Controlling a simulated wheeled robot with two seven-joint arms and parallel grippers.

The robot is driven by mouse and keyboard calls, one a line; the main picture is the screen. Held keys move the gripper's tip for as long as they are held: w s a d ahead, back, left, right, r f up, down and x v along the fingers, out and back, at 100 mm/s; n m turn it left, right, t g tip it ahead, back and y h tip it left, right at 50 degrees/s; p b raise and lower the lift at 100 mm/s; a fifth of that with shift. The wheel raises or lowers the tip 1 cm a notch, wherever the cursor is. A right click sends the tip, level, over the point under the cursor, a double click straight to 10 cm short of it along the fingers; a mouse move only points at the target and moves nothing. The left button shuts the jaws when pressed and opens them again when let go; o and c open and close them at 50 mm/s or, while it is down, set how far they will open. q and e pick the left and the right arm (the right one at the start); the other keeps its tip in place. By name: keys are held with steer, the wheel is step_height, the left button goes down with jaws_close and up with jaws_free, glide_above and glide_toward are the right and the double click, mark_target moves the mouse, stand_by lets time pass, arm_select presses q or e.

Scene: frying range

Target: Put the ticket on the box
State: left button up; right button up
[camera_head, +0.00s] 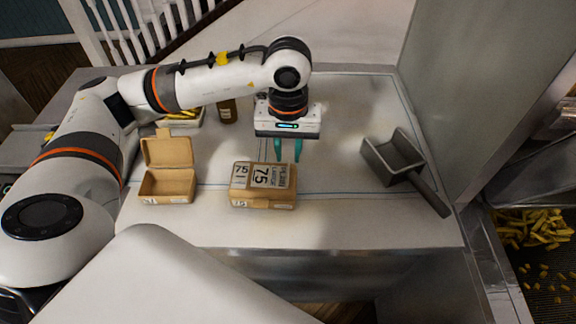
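A closed cardboard box (247,190) stands on the light worktop near the middle. A pale printed ticket (270,176) marked 75 lies on its top, toward the right side. Another 75 marking shows on the top's left part. My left gripper (288,156) points down just behind the box's back right edge in the picture. Its two teal fingers are apart with nothing visible between them. I cannot tell whether a fingertip touches the box or the ticket. My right gripper is not in view.
An open, empty cardboard box (168,185) stands to the left. Behind it are a container with fries (184,121) and a dark bottle (227,111). A grey scoop (396,160) lies on the right. Loose fries (530,228) lie beyond the worktop's right edge.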

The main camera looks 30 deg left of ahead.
arm_select(q)
step_height(320, 180, up, 6)
steer(key=b, duration=0.1)
steer(key=shift+r, duration=0.25)
stand_by(0.4)
